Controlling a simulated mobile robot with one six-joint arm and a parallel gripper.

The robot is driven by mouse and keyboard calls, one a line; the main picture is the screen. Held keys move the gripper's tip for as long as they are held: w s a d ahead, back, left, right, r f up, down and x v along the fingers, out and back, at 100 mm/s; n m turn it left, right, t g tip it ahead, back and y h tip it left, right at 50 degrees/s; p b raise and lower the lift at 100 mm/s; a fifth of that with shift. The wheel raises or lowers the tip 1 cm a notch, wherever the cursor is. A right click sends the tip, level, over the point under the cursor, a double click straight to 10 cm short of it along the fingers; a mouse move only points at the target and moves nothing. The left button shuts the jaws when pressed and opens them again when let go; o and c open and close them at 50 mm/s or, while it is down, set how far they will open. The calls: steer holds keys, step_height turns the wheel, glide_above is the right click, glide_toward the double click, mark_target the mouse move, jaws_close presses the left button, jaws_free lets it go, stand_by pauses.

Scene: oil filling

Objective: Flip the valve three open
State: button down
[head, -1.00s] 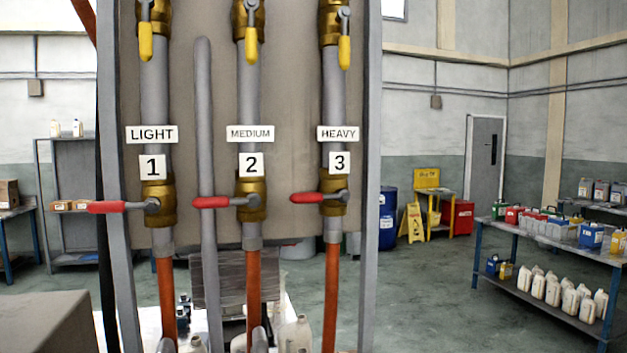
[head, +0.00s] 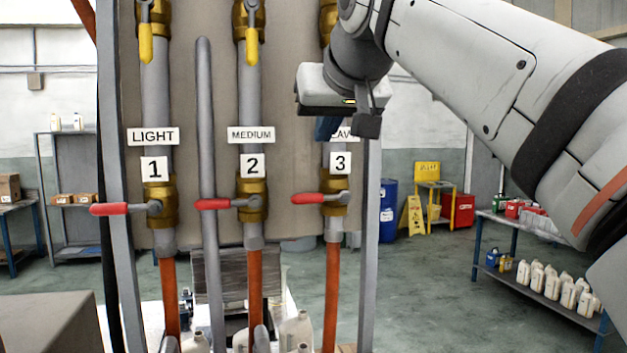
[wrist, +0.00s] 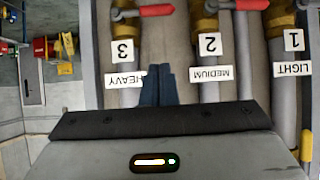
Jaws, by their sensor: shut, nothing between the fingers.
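Valve three is a brass valve (head: 337,197) under the label "3" (head: 340,164), on the right-hand pipe. Its red handle (head: 308,199) points left, across the pipe. In the wrist view, which is upside down, the red handle (wrist: 157,10) shows at the top edge. My gripper (head: 326,130) is in front of the HEAVY label, above valve three, and hides part of that label. In the wrist view my gripper's blue fingers (wrist: 158,75) are together and empty, apart from the handle.
Valves one (head: 160,203) and two (head: 252,199) have red handles pointing left too. Yellow handles (head: 146,43) hang down on the upper valves. A grey post (head: 371,240) stands right of pipe three. A thin grey pipe (head: 207,150) runs between pipes one and two.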

stand_by(0.3)
steer(key=p, duration=0.2)
glide_above(321, 198)
steer(key=s+a, duration=0.2)
steer(key=s, duration=0.1)
step_height(321, 198, down, 5)
steer(key=f, duration=0.2)
steer(key=w+f, duration=0.1)
steer(key=f, duration=0.1)
steer(key=shift+f, duration=0.2)
steer(key=shift+d, duration=0.1)
steer(key=shift+w+f+b, duration=0.1)
steer(key=shift+b, duration=0.2)
